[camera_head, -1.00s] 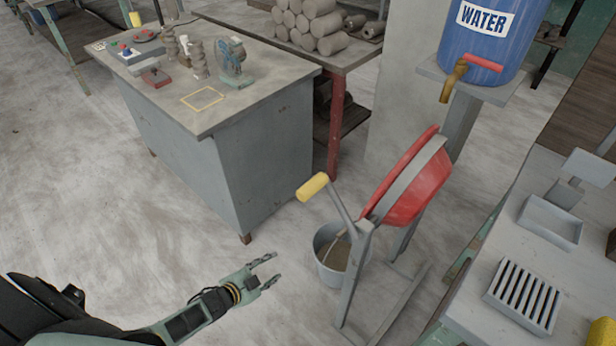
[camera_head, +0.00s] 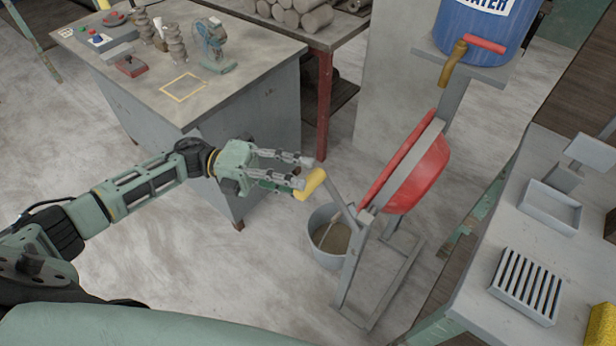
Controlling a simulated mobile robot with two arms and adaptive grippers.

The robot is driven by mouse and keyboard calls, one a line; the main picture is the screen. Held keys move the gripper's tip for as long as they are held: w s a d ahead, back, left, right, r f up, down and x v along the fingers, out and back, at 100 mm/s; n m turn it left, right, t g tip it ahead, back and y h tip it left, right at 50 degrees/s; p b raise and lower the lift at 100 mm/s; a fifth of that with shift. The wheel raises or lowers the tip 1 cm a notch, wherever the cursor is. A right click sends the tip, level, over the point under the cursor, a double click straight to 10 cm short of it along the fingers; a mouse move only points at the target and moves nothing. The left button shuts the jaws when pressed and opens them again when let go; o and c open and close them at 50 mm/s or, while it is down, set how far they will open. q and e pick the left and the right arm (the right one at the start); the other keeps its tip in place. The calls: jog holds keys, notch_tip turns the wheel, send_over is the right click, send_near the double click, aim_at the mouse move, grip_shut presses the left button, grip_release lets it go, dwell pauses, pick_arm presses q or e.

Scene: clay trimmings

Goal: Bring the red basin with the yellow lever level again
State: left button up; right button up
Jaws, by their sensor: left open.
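The red basin (camera_head: 419,178) hangs in a grey frame (camera_head: 352,262) and is tilted steeply, its open side facing left. The yellow lever (camera_head: 311,184) is a grip on a grey bar that rises to the left from the basin's pivot. My left gripper (camera_head: 303,172) is open, with its fingertips right at the yellow grip. One finger is above the grip and the other at its left side; I cannot tell whether they touch it. My right gripper is not in view.
A grey bucket (camera_head: 328,238) with murky contents stands on the floor beside the frame. A blue water barrel (camera_head: 484,28) with a tap is behind the basin. A bench (camera_head: 480,270) with trays is at right, a grey cabinet table (camera_head: 240,92) at left.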

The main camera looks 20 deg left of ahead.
pick_arm(q)
jog(key=shift+w+d, duration=0.1)
jog(key=shift+d, duration=1.25)
grip_shut()
